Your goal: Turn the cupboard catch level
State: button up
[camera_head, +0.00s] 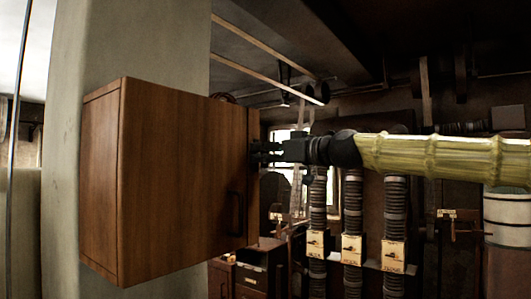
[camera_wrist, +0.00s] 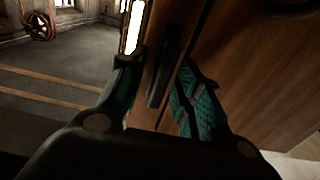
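The brown wooden cupboard (camera_head: 175,180) is at the left of the head view, against a pale pillar. My gripper (camera_head: 262,153) is at its right edge, reaching in from the right. In the wrist view, the cupboard's wood (camera_wrist: 250,70) fills the right side. A dark, elongated bar that looks like the catch (camera_wrist: 162,78) lies between my teal-padded fingers (camera_wrist: 160,98), running roughly along the cupboard's edge. The fingers are apart, one on each side of the bar, with gaps visible. The catch cannot be made out in the head view.
A dark handle (camera_head: 235,213) is low on the cupboard face. Several ribbed hoses with labelled boxes (camera_head: 353,248) stand behind and below my arm. A handwheel (camera_wrist: 40,25) shows far off in the wrist view, beyond open floor (camera_wrist: 50,95).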

grip_shut()
jog(key=shift+f+b, duration=0.1)
jog(key=shift+b, duration=0.2)
jog(key=shift+m+b, duration=0.8)
jog(key=shift+m, duration=0.3)
jog(key=m+b, duration=0.1)
jog(key=m, duration=0.1)
jog(key=m+b, duration=0.1)
jog(key=m, duration=0.1)
jog(key=shift+w+d+m+b, duration=0.15)
jog(key=shift+m+b, duration=0.15)
jog(key=m+b, duration=0.1)
jog(key=m, duration=1)
jog(key=shift+w+f, duration=0.1)
jog(key=shift+f, duration=0.1)
